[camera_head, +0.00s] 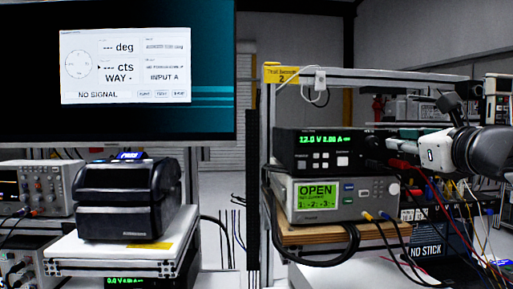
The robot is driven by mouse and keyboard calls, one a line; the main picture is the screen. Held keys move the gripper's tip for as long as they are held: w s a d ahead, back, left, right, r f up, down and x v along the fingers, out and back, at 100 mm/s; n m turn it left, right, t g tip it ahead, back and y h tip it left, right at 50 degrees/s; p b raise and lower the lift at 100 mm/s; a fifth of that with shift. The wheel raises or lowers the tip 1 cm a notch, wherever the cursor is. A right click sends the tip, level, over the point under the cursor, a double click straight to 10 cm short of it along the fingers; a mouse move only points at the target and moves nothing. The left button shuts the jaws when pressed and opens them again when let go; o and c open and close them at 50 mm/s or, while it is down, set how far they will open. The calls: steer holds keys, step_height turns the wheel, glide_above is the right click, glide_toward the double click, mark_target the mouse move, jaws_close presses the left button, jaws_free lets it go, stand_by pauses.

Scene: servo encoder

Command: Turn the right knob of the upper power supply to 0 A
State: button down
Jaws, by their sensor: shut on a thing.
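The upper power supply (283,151) is a black box on top of the right-hand stack. Its green display (323,139) reads about 12.0 V and 2.00 A, with small buttons below. My arm comes in from the right, and my gripper (372,152) is a dark shape at the right end of the supply's front. It is shut at the right knob, which is mostly hidden behind the dark fingers. The exact contact is too small and dark to make out.
Coloured cables (455,205) hang below my arm. A black printer-like box (125,205) and an oscilloscope (40,190) stand left. The monitor (125,75) shows NO SIGNAL.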

steer(key=n+b, duration=0.2)
steer(key=b, duration=0.1)
steer(key=n+b, duration=0.3)
steer(key=shift+w+f, duration=0.1)
steer(key=shift+f, duration=0.1)
steer(key=n+b, duration=1.1)
steer(key=shift+f, duration=0.1)
steer(key=n+b, duration=0.4)
steer(key=n, duration=0.1)
steer(key=shift+n, duration=0.3)
steer(key=c, duration=1.4)
jaws_free()
